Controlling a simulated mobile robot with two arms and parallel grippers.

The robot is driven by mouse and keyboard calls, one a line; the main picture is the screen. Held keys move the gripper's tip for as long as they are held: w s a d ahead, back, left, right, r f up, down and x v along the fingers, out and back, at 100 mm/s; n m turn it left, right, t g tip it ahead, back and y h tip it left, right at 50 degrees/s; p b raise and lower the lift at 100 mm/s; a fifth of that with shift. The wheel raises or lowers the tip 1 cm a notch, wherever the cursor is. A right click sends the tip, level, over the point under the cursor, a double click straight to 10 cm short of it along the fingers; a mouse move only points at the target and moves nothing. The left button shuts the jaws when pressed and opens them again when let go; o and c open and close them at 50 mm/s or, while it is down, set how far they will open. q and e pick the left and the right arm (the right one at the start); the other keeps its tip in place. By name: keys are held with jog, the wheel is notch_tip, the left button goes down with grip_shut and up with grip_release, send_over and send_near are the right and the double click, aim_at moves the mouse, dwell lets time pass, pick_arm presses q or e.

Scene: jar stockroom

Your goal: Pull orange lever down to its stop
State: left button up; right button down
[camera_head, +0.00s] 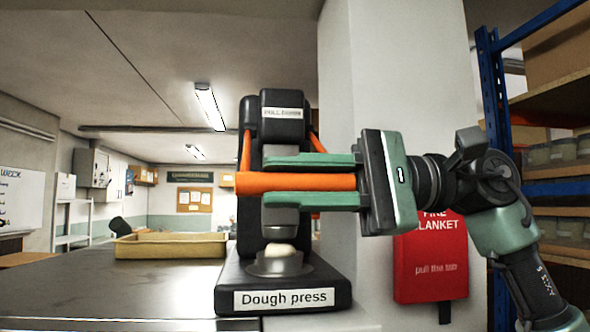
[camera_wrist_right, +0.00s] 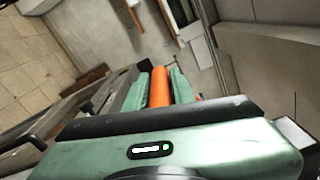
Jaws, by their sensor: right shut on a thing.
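The dough press (camera_head: 290,275) is a black machine on the counter with a "Dough press" label on its base. Its orange lever (camera_head: 290,182) has a horizontal bar across the front and side arms rising toward the top of the press. My right gripper (camera_head: 268,180) comes in from the right, with its green fingers above and below the bar, shut on it. In the right wrist view the orange bar (camera_wrist_right: 160,88) lies between the two fingers. A pale lump of dough (camera_head: 279,249) sits on the round metal plate below the ram. My left gripper is not in view.
A shallow yellowish tray (camera_head: 172,247) stands on the counter (camera_head: 110,290), left of the press. A white pillar (camera_head: 400,75) with a red fire blanket box (camera_head: 430,262) is behind my right arm. Blue-framed shelves (camera_head: 491,90) with jars stand at the right.

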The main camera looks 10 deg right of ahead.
aim_at(353, 186)
jog(key=shift+f, duration=0.15)
jog(key=c, duration=1.4)
grip_release()
jog(key=shift+o, duration=1)
jog(key=shift+w+a, duration=0.15)
jog(key=shift+a, duration=0.1)
jog(key=shift+d, duration=0.1)
jog(key=shift+d+b, duration=0.85)
jog(key=shift+d, duration=2.95)
